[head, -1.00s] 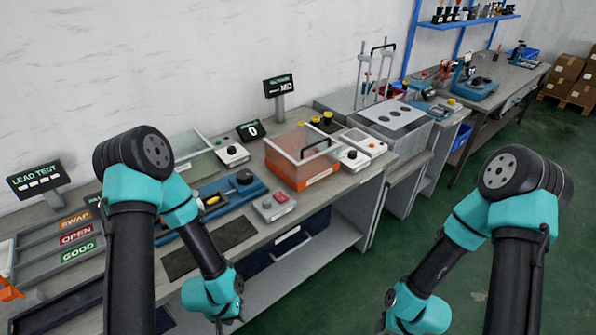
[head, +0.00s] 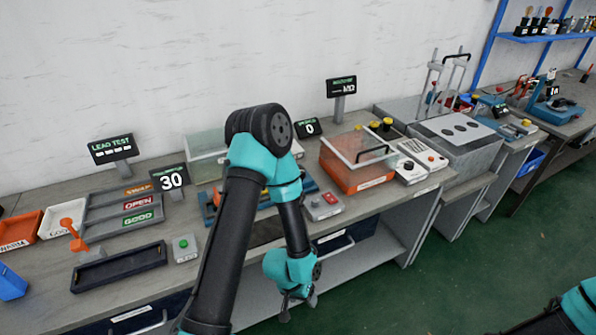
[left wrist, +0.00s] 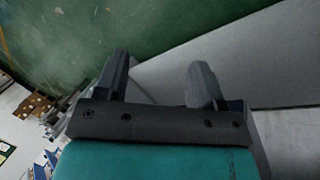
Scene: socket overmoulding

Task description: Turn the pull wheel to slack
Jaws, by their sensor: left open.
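The blue bench fixture (head: 309,184) lies on the workbench in the head view, mostly hidden behind my left arm. I cannot make out a pull wheel on it now; the part where a dark round knob showed earlier is covered by the arm. My left gripper (head: 298,305) hangs in front of the bench, below the tabletop edge, apart from the fixture. In the left wrist view its two fingers (left wrist: 160,85) are spread with nothing between them. Only part of my right arm shows at the lower right corner of the head view; its gripper is out of frame.
A grey box with a red button (head: 323,206) sits near the front edge. An orange bin (head: 345,180) with a clear lid stands to its right. A dark tray (head: 120,267) and a green-button box (head: 185,248) lie to the left. Green floor is clear in front.

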